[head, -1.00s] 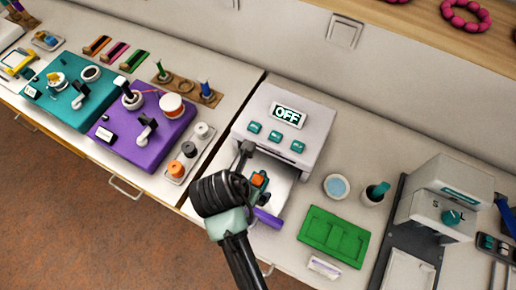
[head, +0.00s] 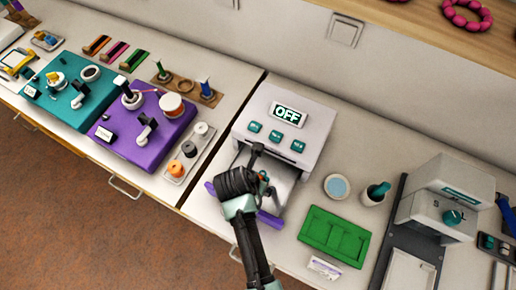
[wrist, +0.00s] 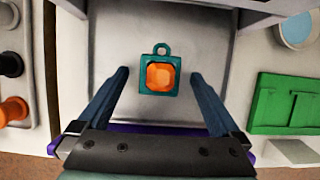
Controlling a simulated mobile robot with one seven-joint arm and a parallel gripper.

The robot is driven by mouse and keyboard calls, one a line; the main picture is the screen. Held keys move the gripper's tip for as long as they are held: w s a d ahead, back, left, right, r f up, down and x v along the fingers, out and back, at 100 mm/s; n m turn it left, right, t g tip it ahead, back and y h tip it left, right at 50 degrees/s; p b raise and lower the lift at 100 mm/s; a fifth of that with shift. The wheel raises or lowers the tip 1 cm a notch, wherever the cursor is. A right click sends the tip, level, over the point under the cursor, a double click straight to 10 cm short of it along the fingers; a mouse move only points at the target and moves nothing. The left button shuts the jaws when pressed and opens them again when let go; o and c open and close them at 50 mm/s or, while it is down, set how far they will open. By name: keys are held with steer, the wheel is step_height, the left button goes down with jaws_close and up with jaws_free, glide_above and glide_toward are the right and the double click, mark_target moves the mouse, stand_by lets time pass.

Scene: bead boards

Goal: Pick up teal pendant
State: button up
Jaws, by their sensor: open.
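The teal pendant (wrist: 145,87) is a square teal frame with a ring at its top and an orange faceted centre. It lies on the grey metal tray (wrist: 113,32) of the machine with the OFF display (head: 289,115). In the wrist view my gripper (wrist: 159,72) is open, with one dark blue finger on each side of the pendant. The pendant sits a little nearer the left finger, and neither finger appears to touch it. In the head view my gripper (head: 258,160) is over the tray at the machine's opening, and my arm hides most of the pendant.
A purple bar (head: 270,220) runs along the tray's front. The machine's housing rises just behind. To the right are a green tray (head: 312,225), a blue-topped dish (head: 338,187) and a cup (head: 374,193). A spool holder (head: 171,171) stands to the left.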

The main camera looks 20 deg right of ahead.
steer(key=c, duration=1.4)
